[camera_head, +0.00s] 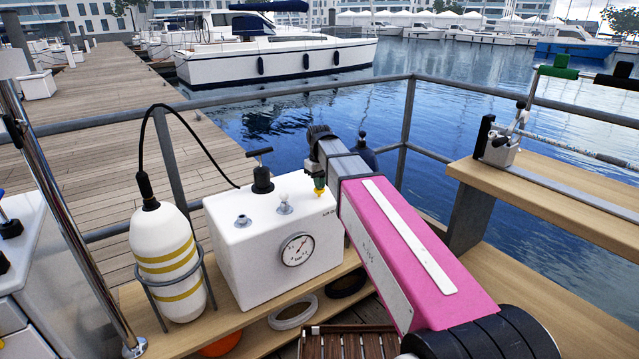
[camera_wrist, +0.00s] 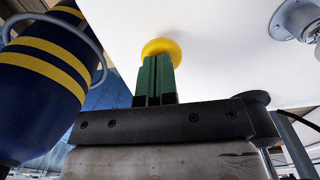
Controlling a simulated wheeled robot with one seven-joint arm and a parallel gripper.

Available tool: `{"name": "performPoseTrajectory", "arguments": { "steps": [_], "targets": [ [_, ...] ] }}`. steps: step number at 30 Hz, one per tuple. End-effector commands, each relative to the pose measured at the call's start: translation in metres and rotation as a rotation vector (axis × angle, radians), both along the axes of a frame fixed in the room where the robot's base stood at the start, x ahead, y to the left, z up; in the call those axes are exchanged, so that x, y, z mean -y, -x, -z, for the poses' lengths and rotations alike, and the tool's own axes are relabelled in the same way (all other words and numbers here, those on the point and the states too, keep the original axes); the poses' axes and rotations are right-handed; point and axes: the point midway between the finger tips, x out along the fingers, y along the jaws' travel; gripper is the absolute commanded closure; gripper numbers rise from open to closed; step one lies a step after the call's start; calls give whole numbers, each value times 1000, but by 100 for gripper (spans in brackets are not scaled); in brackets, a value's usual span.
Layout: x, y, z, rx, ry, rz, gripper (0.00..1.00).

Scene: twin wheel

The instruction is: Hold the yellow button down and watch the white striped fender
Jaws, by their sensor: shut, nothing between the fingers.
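The white striped fender (camera_head: 160,240), with yellow stripes, stands upright in a metal ring holder left of the white box (camera_head: 250,265). A black hose runs from its top towards the box. The yellow button (camera_wrist: 163,46) shows behind my fingertips in the wrist view; only a bit of yellow (camera_head: 319,192) shows in the head view. My gripper (camera_wrist: 155,62) is shut, its green fingers together and empty. The fingertips overlap the button and appear to touch it; how far it is pressed I cannot tell. My pink arm hides the box's right side.
The box carries a round gauge (camera_head: 297,249), a black T-handle (camera_head: 261,170) and small metal fittings. A dark blue fender with yellow stripes (camera_wrist: 40,75) is close to my gripper in the wrist view. Grey railings (camera_head: 405,130) and a wooden bench (camera_head: 560,190) stand beyond.

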Motion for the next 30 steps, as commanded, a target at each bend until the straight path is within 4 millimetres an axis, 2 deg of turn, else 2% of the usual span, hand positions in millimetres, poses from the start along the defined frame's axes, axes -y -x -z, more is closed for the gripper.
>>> {"name": "performPoseTrajectory", "arguments": {
  "steps": [10, 30],
  "targets": [
    [0, 1, 25, -3, 1, 0, 100],
    [1, 2, 26, -4, 1, 0, 100]
  ]
}}
